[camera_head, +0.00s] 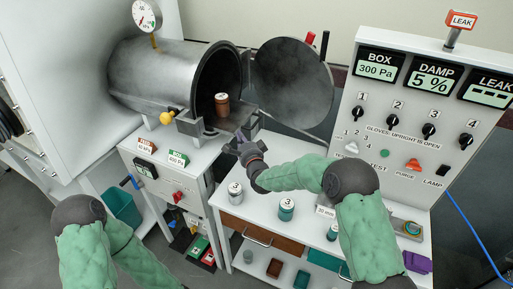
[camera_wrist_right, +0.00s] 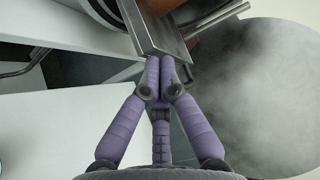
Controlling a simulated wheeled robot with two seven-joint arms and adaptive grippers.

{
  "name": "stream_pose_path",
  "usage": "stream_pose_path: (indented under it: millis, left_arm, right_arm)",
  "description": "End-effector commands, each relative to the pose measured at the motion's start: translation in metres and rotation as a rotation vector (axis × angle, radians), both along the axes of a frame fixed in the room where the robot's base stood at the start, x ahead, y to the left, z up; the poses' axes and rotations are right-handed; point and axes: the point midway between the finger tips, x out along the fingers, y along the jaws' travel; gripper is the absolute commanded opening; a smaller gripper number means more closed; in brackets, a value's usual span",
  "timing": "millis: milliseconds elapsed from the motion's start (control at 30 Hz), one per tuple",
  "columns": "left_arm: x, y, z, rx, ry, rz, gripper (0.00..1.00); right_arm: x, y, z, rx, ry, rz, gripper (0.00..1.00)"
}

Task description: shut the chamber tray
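The grey metal chamber (camera_head: 165,78) lies on its side at upper left, its round door (camera_head: 292,85) swung open to the right. The chamber tray (camera_head: 187,126) sticks out of the opening. A brown jar with a white label (camera_head: 222,104) stands upright on it. My right gripper (camera_head: 243,140) is at the tray's outer right end. In the wrist view its purple fingers (camera_wrist_right: 165,75) are closed together, with the tips at the tray's metal edge (camera_wrist_right: 160,40); I cannot tell whether they press on it. The jar partly shows behind that edge. My left gripper is out of view.
A control panel (camera_head: 430,100) stands at right. A pressure gauge (camera_head: 146,15) sits above the chamber. The open door is close to my right gripper.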

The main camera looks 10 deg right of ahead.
Motion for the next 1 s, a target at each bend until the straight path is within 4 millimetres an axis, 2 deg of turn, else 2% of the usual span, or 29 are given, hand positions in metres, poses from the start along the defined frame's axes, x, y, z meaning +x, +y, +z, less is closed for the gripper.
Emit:
stream_pose_path:
  millis: [100,333,867,1000]
  left_arm:
    - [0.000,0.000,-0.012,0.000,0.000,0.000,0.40]
    - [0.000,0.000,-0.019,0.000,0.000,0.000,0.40]
    - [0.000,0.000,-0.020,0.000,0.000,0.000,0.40]
    - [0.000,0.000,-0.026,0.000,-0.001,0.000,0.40]
  right_arm:
    - [0.011,0.017,-0.003,-0.001,-0.001,0.003,0.00]
    - [0.023,0.034,-0.001,0.000,0.000,0.000,0.00]
    - [0.025,0.036,0.001,0.000,-0.001,-0.001,0.00]
    - [0.026,0.035,-0.001,0.000,-0.001,-0.001,0.00]
